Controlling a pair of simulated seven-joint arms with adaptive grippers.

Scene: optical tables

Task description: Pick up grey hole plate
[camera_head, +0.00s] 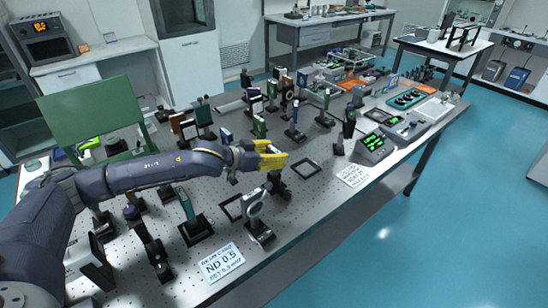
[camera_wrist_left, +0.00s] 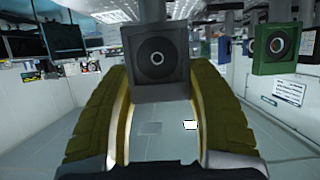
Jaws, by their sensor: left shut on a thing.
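My left gripper (camera_head: 272,156), with yellow fingers, reaches over the optical table from the left. It is shut on the grey hole plate (camera_wrist_left: 157,82), a dark grey square with a round ringed hole in its middle. The left wrist view shows the plate between the fingertips of the gripper (camera_wrist_left: 160,92), with its dark post running up out of the picture. In the head view the fingers mostly hide the plate; its dark post and base (camera_head: 279,188) show just below them. I cannot tell whether the base touches the table. My right gripper is not in view.
A light grey ring mount (camera_head: 255,203) stands close in front of the gripper. A flat dark frame (camera_head: 305,168) lies to its right. Several post-mounted optics crowd behind. A white label card (camera_head: 222,262) and a green-lit instrument (camera_head: 372,147) sit on the perforated table (camera_head: 300,213).

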